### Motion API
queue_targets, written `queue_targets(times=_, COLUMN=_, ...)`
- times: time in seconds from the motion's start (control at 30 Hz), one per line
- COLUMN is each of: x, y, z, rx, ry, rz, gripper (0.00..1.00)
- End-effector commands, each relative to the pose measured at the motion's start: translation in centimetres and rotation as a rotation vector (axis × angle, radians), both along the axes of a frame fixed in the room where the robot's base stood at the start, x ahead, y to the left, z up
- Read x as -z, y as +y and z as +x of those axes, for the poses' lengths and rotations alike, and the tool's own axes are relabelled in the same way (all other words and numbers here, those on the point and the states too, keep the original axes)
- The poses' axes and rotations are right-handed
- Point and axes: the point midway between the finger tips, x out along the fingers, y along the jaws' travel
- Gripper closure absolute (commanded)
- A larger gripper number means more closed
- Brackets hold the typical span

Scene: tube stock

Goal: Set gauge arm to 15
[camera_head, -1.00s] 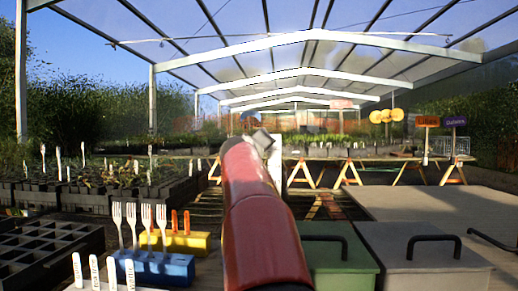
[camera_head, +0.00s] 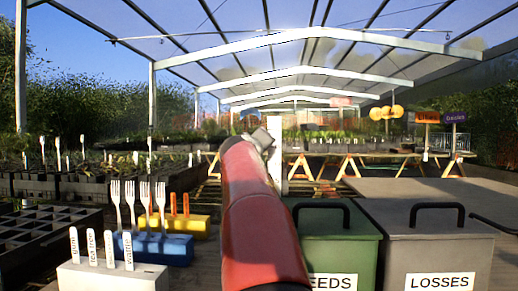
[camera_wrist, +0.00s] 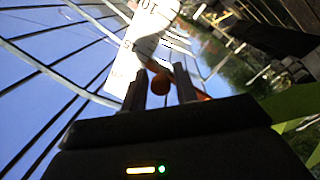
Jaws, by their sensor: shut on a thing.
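A green lidded bin (camera_head: 335,250) and a grey bin labelled LOSSES (camera_head: 425,245) stand at the front right. White (camera_head: 110,277), blue (camera_head: 175,250) and yellow (camera_head: 193,228) blocks holding tags and forks stand left of my arm. Black trays (camera_head: 45,235) lie further left.

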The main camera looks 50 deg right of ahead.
Motion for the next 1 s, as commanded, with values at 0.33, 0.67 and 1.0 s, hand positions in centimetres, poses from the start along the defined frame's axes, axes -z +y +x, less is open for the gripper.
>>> queue_targets(times=0.33, x=-0.2, y=0.1, z=0.0, rx=-0.001, ry=-0.006, rz=0.004, gripper=0.60)
queue_targets(times=0.67, x=-0.2, y=0.5, z=-0.3, rx=-0.001, ry=-0.004, rz=0.001, gripper=0.60)
queue_targets(times=1.0, x=-0.1, y=5.1, z=-3.2, rx=-0.002, ry=-0.005, rz=0.000, gripper=0.60)
